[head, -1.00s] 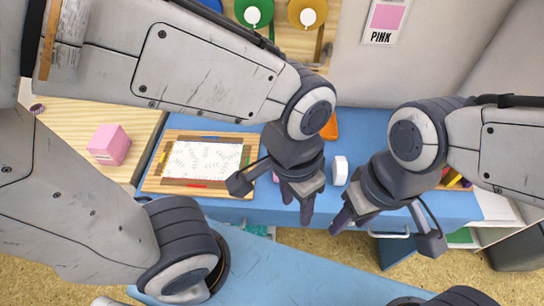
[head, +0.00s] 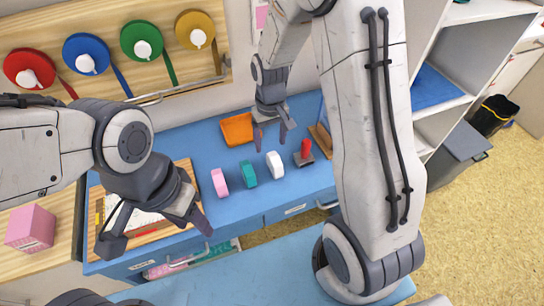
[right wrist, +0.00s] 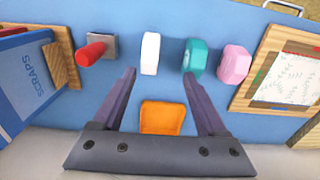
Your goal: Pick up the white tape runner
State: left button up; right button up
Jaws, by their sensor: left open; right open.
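The white tape runner (head: 274,165) stands on the blue desk between a teal tape runner (head: 248,173) and a red-handled stamp (head: 304,152). A pink tape runner (head: 220,182) is left of the teal one. My right gripper (head: 271,140) is open and empty, just behind the white tape runner. In the right wrist view the white tape runner (right wrist: 150,53) lies beyond the spread fingertips (right wrist: 159,76), nearer the left finger, not between them. My left gripper (head: 156,233) is open and empty over the board at the desk's left end.
An orange tray (head: 237,129) lies behind the tape runners. A framed board (head: 183,168) lies at left, with a pink box (head: 31,228) further left. In the right wrist view a blue "SCRAPS" box (right wrist: 33,80) stands at left.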

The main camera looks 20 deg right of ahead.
aim_at(275, 157)
jog(key=f, duration=0.2)
jog(key=d+f, duration=0.1)
jog(key=f, duration=0.3)
jog(key=shift+w+d, duration=0.3)
jog(key=shift+w, duration=0.1)
jog(key=shift+w+f+p, duration=0.15)
jog(key=shift+f+p, duration=0.8)
jog(key=shift+f, duration=1.9)
grip_shut()
jog(key=shift+r, duration=0.1)
jog(key=shift+r, duration=0.5)
notch_tip(275, 157, up, 3)
jog(key=shift+w+f+b, duration=0.1)
jog(key=shift+f+b, duration=0.1)
jog(key=shift+b, duration=0.35)
jog(key=s+d+r+b, duration=0.1)
jog(key=s+d+r, duration=0.6)
jog(key=s, duration=0.2)
jog(key=shift+s+r+b, duration=0.15)
jog(key=shift+s+b, duration=0.15)
